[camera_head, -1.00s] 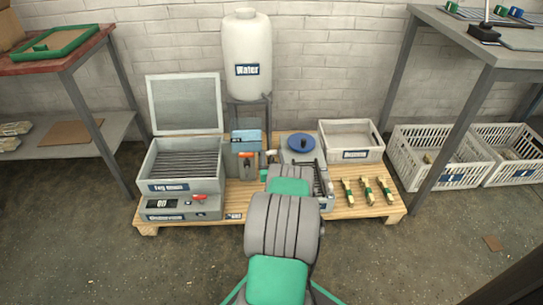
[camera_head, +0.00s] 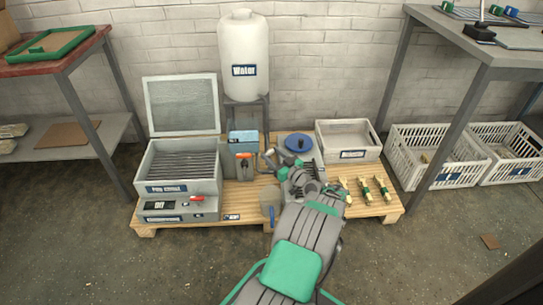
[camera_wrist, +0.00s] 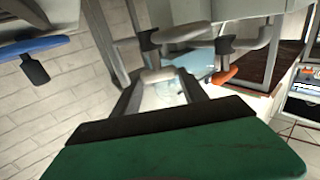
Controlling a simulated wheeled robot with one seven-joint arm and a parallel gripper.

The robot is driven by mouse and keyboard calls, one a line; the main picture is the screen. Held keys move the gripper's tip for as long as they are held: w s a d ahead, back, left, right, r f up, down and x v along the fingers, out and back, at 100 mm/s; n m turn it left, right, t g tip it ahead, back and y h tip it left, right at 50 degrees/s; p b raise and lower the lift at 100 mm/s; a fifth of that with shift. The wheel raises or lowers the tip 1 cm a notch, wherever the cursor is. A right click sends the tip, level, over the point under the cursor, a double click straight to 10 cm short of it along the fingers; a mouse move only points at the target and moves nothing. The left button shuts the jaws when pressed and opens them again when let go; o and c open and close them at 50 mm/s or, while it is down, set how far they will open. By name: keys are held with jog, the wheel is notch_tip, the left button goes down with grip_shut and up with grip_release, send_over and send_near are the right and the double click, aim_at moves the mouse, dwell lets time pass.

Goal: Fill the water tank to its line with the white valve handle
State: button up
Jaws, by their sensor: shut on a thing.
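My gripper (camera_wrist: 160,82) is shut on a pale, short cylinder that looks like the white valve handle (camera_wrist: 157,74) in the wrist view. In the head view my wrist and arm cover the middle of the pallet, so the grip is hard to make out there. The white water tank (camera_head: 243,60), labelled "Water", stands upright on a stand at the back. A unit with a blue top (camera_head: 243,137) and an orange handle (camera_head: 245,156) stands below it. The orange handle also shows in the wrist view (camera_wrist: 225,76). I cannot make out a fill line or water level.
A grey box with a grille (camera_head: 180,163) and open lid is on the left of the wooden pallet (camera_head: 240,193). A blue round lid (camera_head: 299,143), a white bin (camera_head: 347,140) and several wooden pieces (camera_head: 366,190) are on the right. Tables stand at both sides.

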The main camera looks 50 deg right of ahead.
jog(key=shift+n+y, duration=0.3)
jog(key=shift+y, duration=0.1)
jog(key=o, duration=1.4)
jog(key=shift+s+a+p, duration=0.2)
jog(key=shift+s+p, duration=0.25)
jog(key=shift+s, duration=0.8)
jog(key=shift+s+a+p, duration=0.25)
jog(key=shift+s+p, duration=0.15)
jog(key=shift+s, duration=0.9)
jog(key=shift+s+a+p, duration=0.2)
jog(key=shift+s+p, duration=0.25)
jog(key=shift+s, duration=0.8)
